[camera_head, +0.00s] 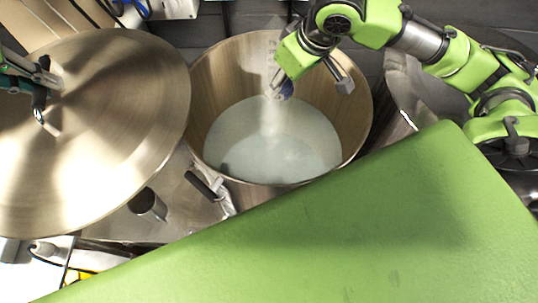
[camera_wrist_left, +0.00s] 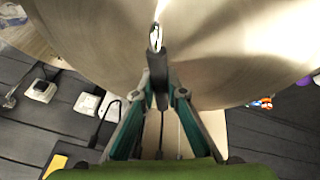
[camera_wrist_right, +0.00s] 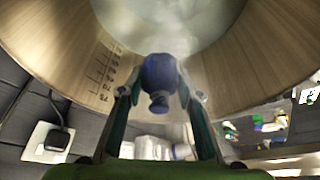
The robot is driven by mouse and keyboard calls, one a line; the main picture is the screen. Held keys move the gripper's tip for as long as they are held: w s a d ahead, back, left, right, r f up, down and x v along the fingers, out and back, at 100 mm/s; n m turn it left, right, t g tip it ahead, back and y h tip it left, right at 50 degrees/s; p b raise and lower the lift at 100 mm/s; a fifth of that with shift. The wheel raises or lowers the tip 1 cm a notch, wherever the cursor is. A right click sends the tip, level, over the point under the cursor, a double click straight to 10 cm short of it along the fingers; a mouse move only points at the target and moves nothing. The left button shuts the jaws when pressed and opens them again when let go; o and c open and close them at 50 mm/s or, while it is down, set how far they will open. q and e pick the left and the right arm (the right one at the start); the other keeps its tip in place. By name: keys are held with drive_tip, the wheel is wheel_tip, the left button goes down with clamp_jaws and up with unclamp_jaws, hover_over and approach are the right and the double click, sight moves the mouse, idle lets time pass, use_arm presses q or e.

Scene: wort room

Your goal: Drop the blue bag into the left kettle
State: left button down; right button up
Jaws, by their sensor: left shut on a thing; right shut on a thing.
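The left kettle (camera_head: 222,98) is open, with pale, steaming liquid inside. My right gripper (camera_head: 310,84) is over its opening, shut on the blue bag (camera_head: 286,89). In the right wrist view the blue bag (camera_wrist_right: 158,75) is a small tied bundle between the fingertips, with the kettle's marked inner wall (camera_wrist_right: 70,50) beyond it. My left gripper (camera_head: 40,88) is shut on the black handle of a large round metal lid (camera_head: 115,140), held to the left of the kettle. The lid handle (camera_wrist_left: 158,68) also shows in the left wrist view.
Another metal kettle (camera_head: 402,92) stands at the right, partly hidden by my right arm. A black-handled clamp (camera_head: 207,188) sits at the open kettle's front left. Wall sockets (camera_wrist_left: 42,90) with cables are on the dark wall. My green body covers the lower right of the head view.

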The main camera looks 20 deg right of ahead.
drive_tip(key=shift+f+b, duration=0.6)
drive_tip(key=shift+f, duration=0.15)
drive_tip(key=o, duration=1.2)
drive_tip(key=shift+r, duration=0.15)
drive_tip(key=v, duration=1.1)
drive_tip(key=shift+s+d+r, duration=0.1)
drive_tip(key=shift+s+r, duration=0.05)
drive_tip(key=shift+r, duration=0.2)
drive_tip(key=shift+f, duration=0.1)
